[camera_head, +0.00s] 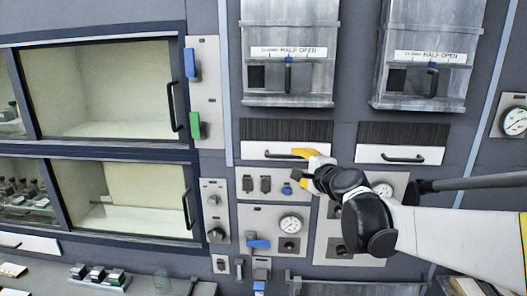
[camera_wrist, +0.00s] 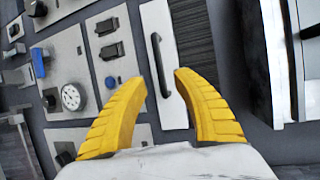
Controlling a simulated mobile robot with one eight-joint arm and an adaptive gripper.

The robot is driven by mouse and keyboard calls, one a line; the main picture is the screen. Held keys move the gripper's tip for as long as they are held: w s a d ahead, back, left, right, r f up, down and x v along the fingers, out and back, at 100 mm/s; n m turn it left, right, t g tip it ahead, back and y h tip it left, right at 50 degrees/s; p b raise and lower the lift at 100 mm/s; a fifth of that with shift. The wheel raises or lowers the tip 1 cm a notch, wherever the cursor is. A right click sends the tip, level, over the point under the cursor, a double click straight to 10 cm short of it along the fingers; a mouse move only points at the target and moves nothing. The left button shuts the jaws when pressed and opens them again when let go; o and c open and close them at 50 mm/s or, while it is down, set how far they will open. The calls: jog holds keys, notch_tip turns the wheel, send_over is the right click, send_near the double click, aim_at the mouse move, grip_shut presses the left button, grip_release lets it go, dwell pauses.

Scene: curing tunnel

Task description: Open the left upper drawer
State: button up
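A white drawer front (camera_head: 262,151) with a black bar handle sits below the left clear-fronted box and looks shut. The same white front (camera_wrist: 178,108) and its black handle (camera_wrist: 160,58) show in the wrist view, turned on their side. My gripper (camera_head: 300,163) is at the right part of this drawer's handle in the head view. In the wrist view my gripper (camera_wrist: 161,77) has its two yellow fingers apart, with one end of the handle between the fingertips in the picture. Whether the fingers touch the handle cannot be told. The gripper hides the front's right end in the head view.
A second white drawer front (camera_head: 430,156) with a black handle is to the right. A panel with a gauge (camera_head: 290,224), switches and a blue knob lies below the left drawer. Two glass-doored chambers (camera_head: 95,90) stand at left. Dark slatted grilles (camera_head: 285,130) sit above the drawers.

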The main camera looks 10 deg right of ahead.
aim_at(286, 157)
jog(key=p+x, duration=0.1)
jog(key=x, duration=0.7)
jog(key=shift+w+f, duration=0.15)
jog(key=shift+w, duration=0.2)
jog(key=shift+s, duration=0.1)
grip_shut()
